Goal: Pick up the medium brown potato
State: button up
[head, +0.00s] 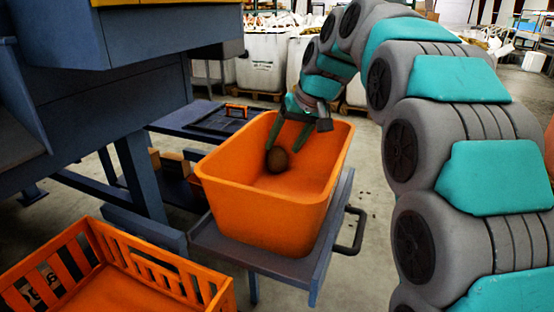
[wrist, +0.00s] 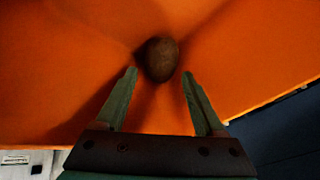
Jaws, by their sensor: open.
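A brown potato (head: 277,160) lies inside the deep orange bin (head: 262,212), toward its far left end. It is the only potato I see in the bin. It also shows in the wrist view (wrist: 160,59), just beyond and between the fingertips. My gripper (head: 287,132) reaches down into the bin from above, with its two green fingers apart. In the wrist view my gripper (wrist: 159,82) is open and empty. I cannot tell whether a finger touches the potato.
The bin stands on a grey cart (head: 222,243) with a handle. A slatted orange crate (head: 180,285) sits at front left, with a blue machine (head: 65,65) above it. A blue bench (head: 185,120) and white sacks (head: 262,68) stand behind.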

aim_at(280, 151)
jog(key=x, duration=0.3)
jog(key=shift+s+a+f, duration=0.1)
jog(key=shift+f, duration=0.1)
grip_shut()
dwell(0.3)
